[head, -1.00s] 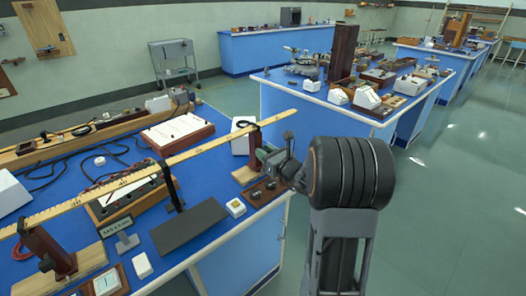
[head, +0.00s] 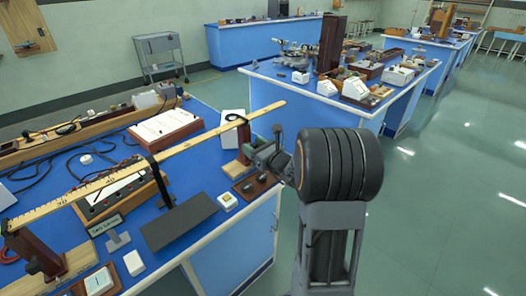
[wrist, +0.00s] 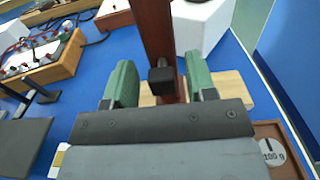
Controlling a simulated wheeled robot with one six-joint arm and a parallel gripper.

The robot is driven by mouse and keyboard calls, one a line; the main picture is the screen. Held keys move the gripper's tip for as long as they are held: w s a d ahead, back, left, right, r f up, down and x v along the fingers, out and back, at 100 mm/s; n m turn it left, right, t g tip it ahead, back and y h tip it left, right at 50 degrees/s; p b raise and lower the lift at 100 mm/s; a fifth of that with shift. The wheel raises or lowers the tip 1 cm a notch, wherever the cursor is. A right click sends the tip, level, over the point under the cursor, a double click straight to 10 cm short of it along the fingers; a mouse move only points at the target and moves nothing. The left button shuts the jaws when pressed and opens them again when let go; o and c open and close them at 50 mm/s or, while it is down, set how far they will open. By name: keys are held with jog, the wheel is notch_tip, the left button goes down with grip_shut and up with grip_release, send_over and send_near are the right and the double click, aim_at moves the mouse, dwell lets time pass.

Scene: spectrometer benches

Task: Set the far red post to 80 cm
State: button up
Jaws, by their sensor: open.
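The far red post (head: 244,142) stands upright on a wooden base near the bench's right edge, beside the long wooden rule (head: 150,155). In the wrist view the dark red post (wrist: 153,32) rises behind a black knob (wrist: 163,82). My gripper (wrist: 161,86) is open, its green fingers on either side of the knob, with gaps showing. In the head view my gripper (head: 264,158) is at the post's right side. The near red post (head: 36,250) stands at the rule's lower left end.
A white block (head: 230,122) stands behind the far post. A dark wooden weight tray (head: 255,186) lies just in front of it; the wrist view shows a "100 g" weight (wrist: 270,152). A black plate (head: 180,222) lies left. The floor (head: 430,220) to the right is clear.

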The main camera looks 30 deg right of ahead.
jog(key=v, duration=1.3)
jog(key=shift+s, duration=0.25)
jog(key=shift+d, duration=0.1)
jog(key=s+a+f+n+g+y+p, duration=0.1)
jog(key=s+a+f+n+g+p, duration=0.1)
jog(key=s+a+n+g, duration=0.45)
jog(key=s+a+f+n+g+y+p, duration=0.15)
jog(key=a+n+g, duration=0.25)
jog(key=n+g, duration=0.55)
jog(key=s+a+r+n+t+h+p, duration=0.1)
jog(key=a+r+n+h+p, duration=0.1)
jog(key=r+n+p, duration=0.3)
jog(key=s+a+r+n+t+h+p, duration=0.1)
jog(key=s+a+r+n+h+p, duration=0.1)
jog(key=r+n, duration=0.7)
jog(key=a+n+h+p, duration=0.1)
jog(key=n+h+p, duration=0.1)
jog(key=n+h, duration=0.1)
jog(key=shift+a+r+p, duration=0.2)
jog(key=shift+p, duration=0.15)
